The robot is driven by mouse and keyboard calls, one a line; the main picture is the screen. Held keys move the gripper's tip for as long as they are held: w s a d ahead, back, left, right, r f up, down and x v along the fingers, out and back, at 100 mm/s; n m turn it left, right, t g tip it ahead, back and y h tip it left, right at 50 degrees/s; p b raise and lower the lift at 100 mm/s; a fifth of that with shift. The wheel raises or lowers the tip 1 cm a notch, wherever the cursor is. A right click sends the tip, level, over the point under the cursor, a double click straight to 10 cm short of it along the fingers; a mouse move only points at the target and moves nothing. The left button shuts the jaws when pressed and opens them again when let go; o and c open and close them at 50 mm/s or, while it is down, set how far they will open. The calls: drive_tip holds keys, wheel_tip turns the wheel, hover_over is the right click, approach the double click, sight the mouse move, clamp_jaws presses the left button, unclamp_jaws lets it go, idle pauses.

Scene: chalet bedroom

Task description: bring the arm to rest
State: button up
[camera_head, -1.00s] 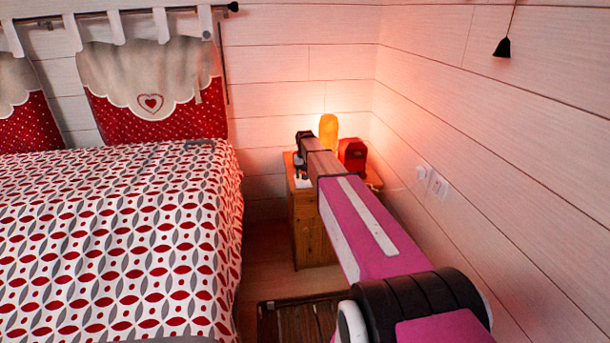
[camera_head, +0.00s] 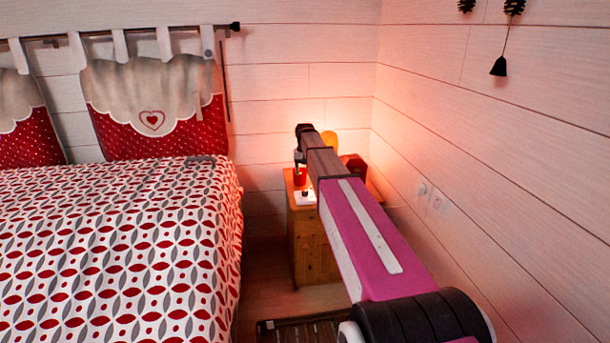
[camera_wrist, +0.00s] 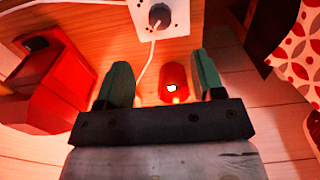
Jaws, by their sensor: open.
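My arm reaches out over the wooden nightstand (camera_head: 312,245) in the corner, and its dark end stands above the nightstand in the head view. In the wrist view my gripper (camera_wrist: 162,78) has its two green fingers well apart, with nothing held between them. A small red object (camera_wrist: 173,80) with a white mark shows in the gap between the fingers, apart from them. A small red item (camera_head: 300,176) also stands on the nightstand below the arm's end in the head view.
The orange lamp (camera_head: 329,139) and the red box (camera_head: 355,166) are partly behind my arm. The red box also shows in the wrist view (camera_wrist: 50,75), near a white plate with a dark knob (camera_wrist: 158,16). The bed (camera_head: 120,250) is left; the plank wall (camera_head: 500,170) is right.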

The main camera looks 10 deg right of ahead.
drive_tip(key=shift+s+f, duration=0.1)
drive_tip(key=s+f, duration=0.4)
drive_tip(key=s, duration=0.8)
drive_tip(key=s+f, duration=0.5)
drive_tip(key=s, duration=0.7)
drive_tip(key=s+f, duration=0.5)
drive_tip(key=s, duration=0.8)
drive_tip(key=shift+f, duration=0.25)
drive_tip(key=shift+s, duration=0.1)
